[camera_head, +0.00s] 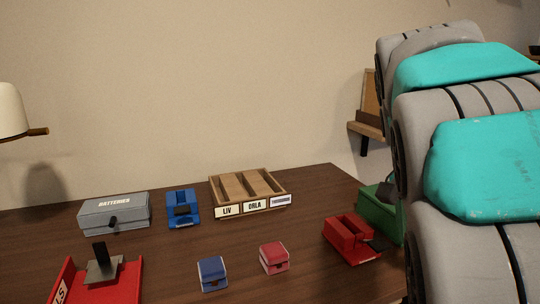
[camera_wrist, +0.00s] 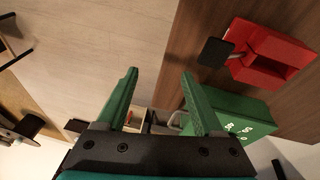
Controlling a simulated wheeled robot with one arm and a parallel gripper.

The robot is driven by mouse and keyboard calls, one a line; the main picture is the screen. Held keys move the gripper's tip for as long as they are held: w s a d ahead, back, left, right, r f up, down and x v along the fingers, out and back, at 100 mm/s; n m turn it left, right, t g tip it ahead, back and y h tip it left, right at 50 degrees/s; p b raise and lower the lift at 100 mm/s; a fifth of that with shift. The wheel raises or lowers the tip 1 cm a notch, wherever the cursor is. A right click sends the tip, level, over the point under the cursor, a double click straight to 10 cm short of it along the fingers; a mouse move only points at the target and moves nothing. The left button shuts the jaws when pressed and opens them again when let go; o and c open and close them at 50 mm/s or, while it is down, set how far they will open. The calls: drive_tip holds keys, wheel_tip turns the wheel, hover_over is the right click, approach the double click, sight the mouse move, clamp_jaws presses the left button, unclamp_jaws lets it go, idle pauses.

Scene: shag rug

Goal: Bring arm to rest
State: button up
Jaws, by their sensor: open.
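My gripper (camera_wrist: 160,95) shows in the wrist view as two green fingers spread apart, with nothing between them. It is over the edge of the dark wooden table (camera_wrist: 190,85), close to a green box (camera_wrist: 245,117) with white lettering. My arm fills the right side of the head view and hides the right end of the table there. My gripper is not visible in the head view.
The table holds a red container (camera_head: 350,238), a green box (camera_head: 378,212), small blue (camera_head: 212,274) and red (camera_head: 274,258) boxes, a grey batteries box (camera_head: 114,212), a blue container (camera_head: 183,207), a labelled wooden tray (camera_head: 228,211) and a red bin (camera_head: 125,285).

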drive_tip(key=s+a+f+n+g+y, duration=0.1)
drive_tip(key=s+a+f+n, duration=0.4)
drive_tip(key=s+f, duration=0.5)
drive_tip(key=s+a+f+n+y, duration=0.2)
drive_tip(key=s+a+f+n, duration=0.4)
drive_tip(key=s+f, duration=0.5)
drive_tip(key=shift+n+g, duration=0.4)
drive_tip(key=shift+n, duration=0.2)
drive_tip(key=shift+r, duration=0.1)
